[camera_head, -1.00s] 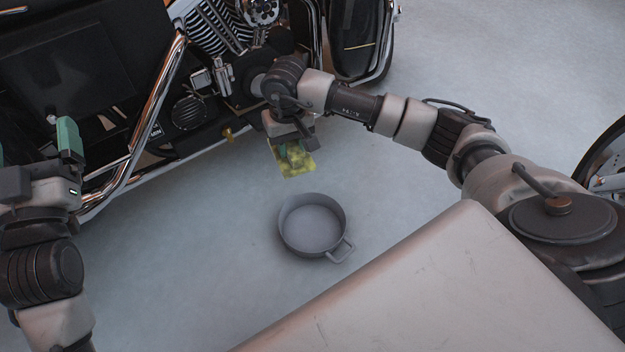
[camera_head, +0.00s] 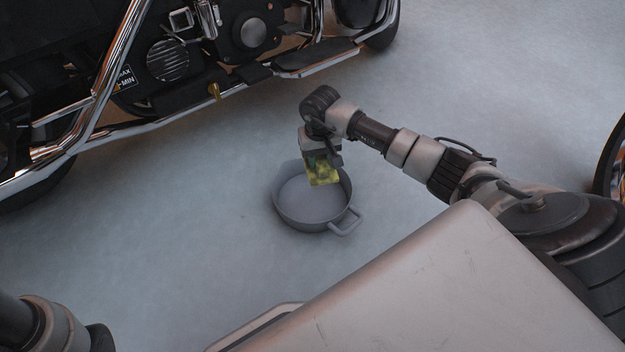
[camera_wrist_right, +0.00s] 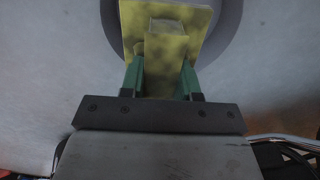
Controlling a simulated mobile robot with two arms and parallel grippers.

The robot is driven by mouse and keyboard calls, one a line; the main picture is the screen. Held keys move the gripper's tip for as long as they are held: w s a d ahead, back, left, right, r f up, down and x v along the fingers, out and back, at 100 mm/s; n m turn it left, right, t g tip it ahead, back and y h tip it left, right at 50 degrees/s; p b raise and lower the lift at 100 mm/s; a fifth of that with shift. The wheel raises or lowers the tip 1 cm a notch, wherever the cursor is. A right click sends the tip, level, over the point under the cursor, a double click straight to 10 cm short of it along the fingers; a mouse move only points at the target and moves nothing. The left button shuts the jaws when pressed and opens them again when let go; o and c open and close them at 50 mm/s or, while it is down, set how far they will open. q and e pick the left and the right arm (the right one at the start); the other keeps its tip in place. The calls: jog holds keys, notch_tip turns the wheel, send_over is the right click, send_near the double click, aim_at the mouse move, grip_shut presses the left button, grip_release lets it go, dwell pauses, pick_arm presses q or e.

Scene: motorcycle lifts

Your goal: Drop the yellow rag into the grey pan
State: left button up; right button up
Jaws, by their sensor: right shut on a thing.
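The yellow rag (camera_head: 323,172) hangs from my right gripper (camera_head: 321,158), which is shut on it. In the head view the rag overlaps the back right part of the grey pan (camera_head: 300,212). The pan is round, with a loop handle at its front right, and sits on the floor; its visible inside is empty. In the right wrist view the rag (camera_wrist_right: 165,50) shows between the green fingers of the right gripper (camera_wrist_right: 162,78), with part of the pan's rim (camera_wrist_right: 228,25) behind it. How high the rag is above the pan is hard to tell. My left gripper is out of view.
A black and chrome motorcycle (camera_head: 170,60) stands across the upper left. Part of a wheel (camera_head: 612,165) shows at the right edge. The floor (camera_head: 180,235) around the pan is clear.

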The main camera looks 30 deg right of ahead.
notch_tip(320, 180, down, 5)
jog(key=b, duration=0.3)
jog(key=shift+r, duration=0.15)
jog(key=o, duration=1)
jog(key=shift+r, duration=0.1)
notch_tip(320, 180, up, 11)
jog(key=p, duration=0.7)
jog(key=shift+f, duration=0.2)
